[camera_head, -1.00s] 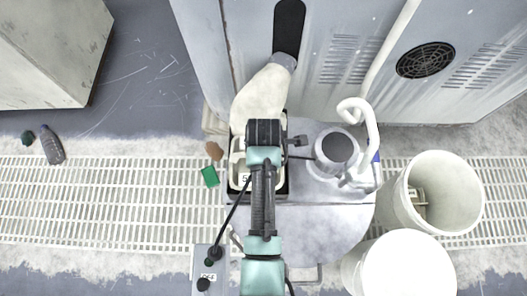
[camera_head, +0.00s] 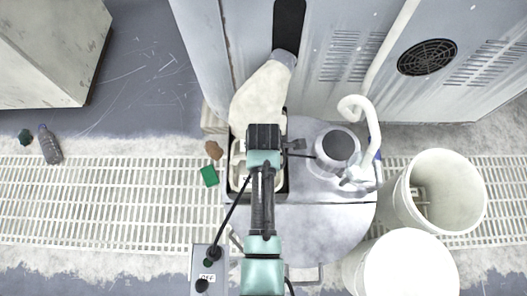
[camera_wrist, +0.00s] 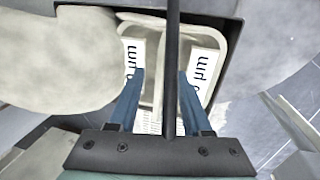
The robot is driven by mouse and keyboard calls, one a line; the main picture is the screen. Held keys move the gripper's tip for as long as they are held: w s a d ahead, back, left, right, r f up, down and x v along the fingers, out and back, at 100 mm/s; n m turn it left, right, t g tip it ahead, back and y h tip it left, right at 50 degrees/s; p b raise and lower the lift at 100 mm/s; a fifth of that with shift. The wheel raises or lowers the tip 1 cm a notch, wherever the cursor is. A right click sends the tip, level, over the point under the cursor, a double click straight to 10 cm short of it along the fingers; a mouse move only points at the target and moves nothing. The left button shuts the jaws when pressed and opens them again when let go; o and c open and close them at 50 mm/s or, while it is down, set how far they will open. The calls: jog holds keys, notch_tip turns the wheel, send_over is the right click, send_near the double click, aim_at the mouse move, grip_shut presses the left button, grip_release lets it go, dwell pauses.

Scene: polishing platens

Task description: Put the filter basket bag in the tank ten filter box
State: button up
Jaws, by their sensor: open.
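The cream filter basket bag (camera_head: 260,95) hangs from a grey collar on the machine's front, and its lower end reaches the upper edge of the filter box. In the wrist view the pale bag (camera_wrist: 60,60) bulges at the left, beside and partly over the box. The filter box is a white divided tray (camera_head: 237,150) in a dark surround, mostly hidden under my arm. In the wrist view the box (camera_wrist: 153,45) shows two white labels. Whether the bag's end is inside the box is unclear.
A grey cylinder (camera_head: 338,148) and a white curved hose (camera_head: 366,125) stand right of the box. A green piece (camera_head: 209,176) and a bottle (camera_head: 50,145) lie on the left floor, with open grating between.

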notch_tip(320, 180, up, 12)
jog(key=s+p, duration=0.2)
jog(key=p, duration=0.2)
jog(key=shift+s, duration=0.2)
jog(key=w+r+m+t, duration=0.35)
jog(key=w+r, duration=0.35)
jog(key=r, duration=0.3)
jog(key=w+r+m+t, duration=0.2)
jog(key=w+r+t, duration=0.4)
jog(key=r, duration=0.5)
notch_tip(320, 180, up, 22)
jog(key=w+m+t, duration=0.2)
jog(key=m+t, duration=0.4)
jog(key=s+r+m+t, duration=0.3)
jog(key=s+r+t, duration=0.2)
jog(key=r, duration=0.7)
jog(key=s+r+m+t, duration=0.3)
jog(key=s+r, duration=0.6)
jog(key=r, duration=0.4)
jog(key=shift+s+r+t, duration=0.25)
jog(key=shift+s+t, duration=0.1)
jog(key=shift+t, duration=0.5)
